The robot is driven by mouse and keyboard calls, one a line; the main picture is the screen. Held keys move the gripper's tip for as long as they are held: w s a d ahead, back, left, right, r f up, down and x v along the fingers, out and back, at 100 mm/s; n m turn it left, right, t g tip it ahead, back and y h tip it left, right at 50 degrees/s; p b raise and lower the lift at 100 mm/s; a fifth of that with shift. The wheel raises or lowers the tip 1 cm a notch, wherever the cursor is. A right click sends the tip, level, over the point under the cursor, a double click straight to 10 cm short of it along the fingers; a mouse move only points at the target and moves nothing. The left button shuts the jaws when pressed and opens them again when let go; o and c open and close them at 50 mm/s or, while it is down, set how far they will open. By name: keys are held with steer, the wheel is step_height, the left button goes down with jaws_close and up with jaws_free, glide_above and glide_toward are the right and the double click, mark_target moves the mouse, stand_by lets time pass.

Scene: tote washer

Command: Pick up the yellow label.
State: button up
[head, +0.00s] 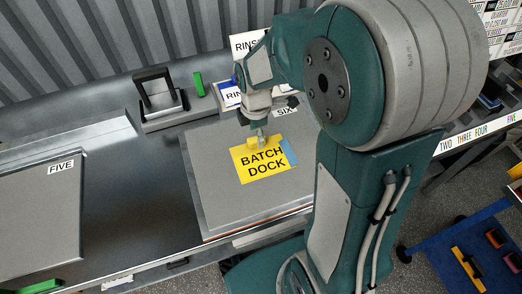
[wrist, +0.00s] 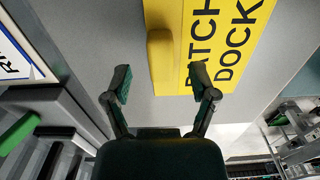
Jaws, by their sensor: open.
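The yellow label (head: 264,166) reads BATCH DOCK and lies on a grey square panel marked SIX. A light blue strip (head: 289,152) shows at its right side. In the wrist view the label (wrist: 222,50) fills the upper middle, with a raised yellow tab (wrist: 160,62) on its left part. My gripper (wrist: 160,84) is open, with one finger to each side of the tab's lower end. The tab appears to lie between or just ahead of the fingertips; I cannot tell whether they touch it. In the head view my gripper (head: 262,138) is over the label's far edge, partly hidden by my arm.
The grey panel (head: 210,205) has bare room around the label. Another grey panel marked FIVE (head: 40,225) lies at the left. A black handle (head: 155,88) and a green piece (head: 199,84) stand behind. White RINSE signs (head: 245,43) stand close behind my gripper.

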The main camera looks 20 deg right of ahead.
mark_target(257, 159)
step_height(257, 159, down, 2)
steer(key=shift+f, duration=0.1)
steer(key=shift+a+f, duration=0.1)
steer(key=shift+a, duration=0.25)
steer(key=c, duration=1)
steer(key=shift+d, duration=0.15)
jaws_close()
steer(key=shift+r, duration=0.65)
steer(key=s+a+r, duration=0.3)
steer(key=s+r, duration=0.8)
steer(key=s, duration=0.2)
steer(key=shift+s+r, duration=0.35)
steer(key=shift+s, duration=0.05)
